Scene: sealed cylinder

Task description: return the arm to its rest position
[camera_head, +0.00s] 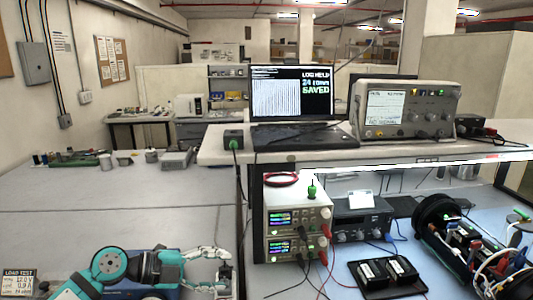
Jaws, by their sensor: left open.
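My left arm (107,265), teal and grey, reaches in from the lower left. It lies low over the grey left table. My left gripper (226,272) is open, near the table's right edge, left of the stacked power supplies. A small pale upright thing stands at its fingertips; I cannot tell whether they touch. My right gripper is not in view.
A small load test display (18,283) stands at the lower left. A bench shelf (215,152) carries a laptop (291,95) and an oscilloscope (405,110). Below are power supplies (297,218), a black tray (388,277) and an open black cylinder (437,212) with wires. The left table's middle is clear.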

